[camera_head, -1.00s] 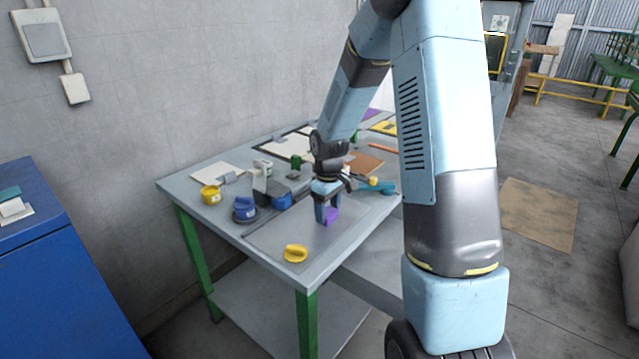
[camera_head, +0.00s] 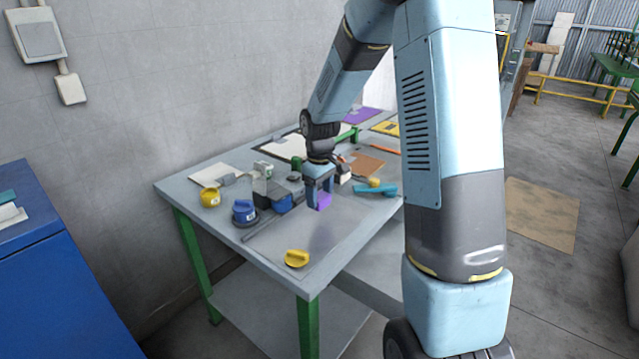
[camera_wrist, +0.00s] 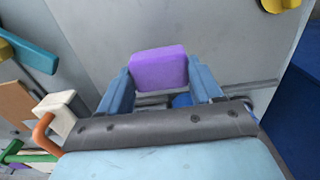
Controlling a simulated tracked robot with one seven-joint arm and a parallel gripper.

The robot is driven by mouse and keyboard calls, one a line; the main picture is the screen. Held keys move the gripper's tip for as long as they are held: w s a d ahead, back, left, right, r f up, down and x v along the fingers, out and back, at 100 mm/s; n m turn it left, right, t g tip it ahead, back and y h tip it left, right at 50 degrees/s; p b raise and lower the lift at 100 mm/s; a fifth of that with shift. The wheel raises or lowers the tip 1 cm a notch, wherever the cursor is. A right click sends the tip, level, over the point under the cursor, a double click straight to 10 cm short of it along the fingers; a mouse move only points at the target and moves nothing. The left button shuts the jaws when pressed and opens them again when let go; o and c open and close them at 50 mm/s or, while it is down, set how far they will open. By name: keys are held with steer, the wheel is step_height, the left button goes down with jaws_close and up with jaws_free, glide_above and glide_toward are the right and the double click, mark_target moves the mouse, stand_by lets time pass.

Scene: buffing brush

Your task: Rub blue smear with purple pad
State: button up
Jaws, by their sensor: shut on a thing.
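My gripper (camera_head: 318,192) is shut on the purple pad (camera_head: 324,202) over the grey metal panel (camera_head: 330,233) on the workbench. In the wrist view the purple pad (camera_wrist: 159,69) sits between the two blue fingers of my gripper (camera_wrist: 160,84). I cannot tell whether the pad touches the panel. No blue smear can be made out in either view; my gripper and the pad may hide it.
A yellow knob-like piece (camera_head: 297,258) lies near the panel's front edge. Blue (camera_head: 244,212) and yellow (camera_head: 210,196) pots stand at the left. A teal tool (camera_head: 375,191) lies at the right.

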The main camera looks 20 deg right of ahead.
steer(key=shift+r, duration=1.75)
